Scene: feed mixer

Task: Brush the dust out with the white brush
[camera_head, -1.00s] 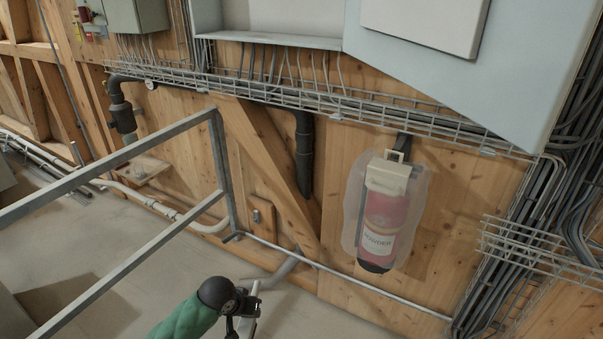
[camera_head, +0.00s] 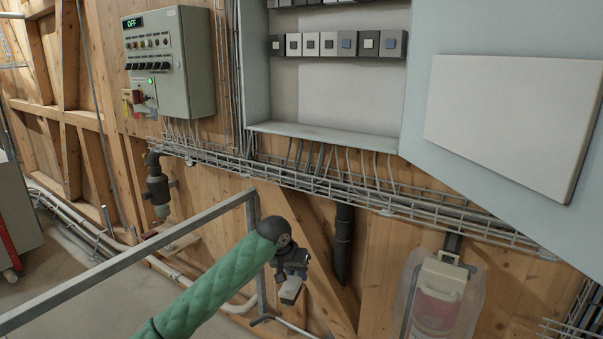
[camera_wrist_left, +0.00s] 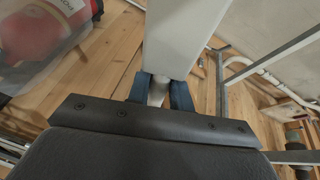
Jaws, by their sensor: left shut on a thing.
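My left gripper (camera_head: 291,268) is in front of the wooden wall, below the wire cable tray. It is shut on the white brush (camera_head: 291,291), whose pale end points down. In the left wrist view the dark blue fingers (camera_wrist_left: 161,92) close around its narrow neck, and the broad white body of the brush (camera_wrist_left: 184,35) extends away from them. The bristles cannot be made out. No dust can be made out. My right gripper is not in view.
An open grey cabinet (camera_head: 256,60) with a row of switches hangs above, its door (camera_head: 480,170) swung right. A control box (camera_head: 190,60) reading OFF is at left. A covered fire extinguisher (camera_head: 436,305) hangs at lower right. A metal frame rail (camera_head: 130,262) crosses the left.

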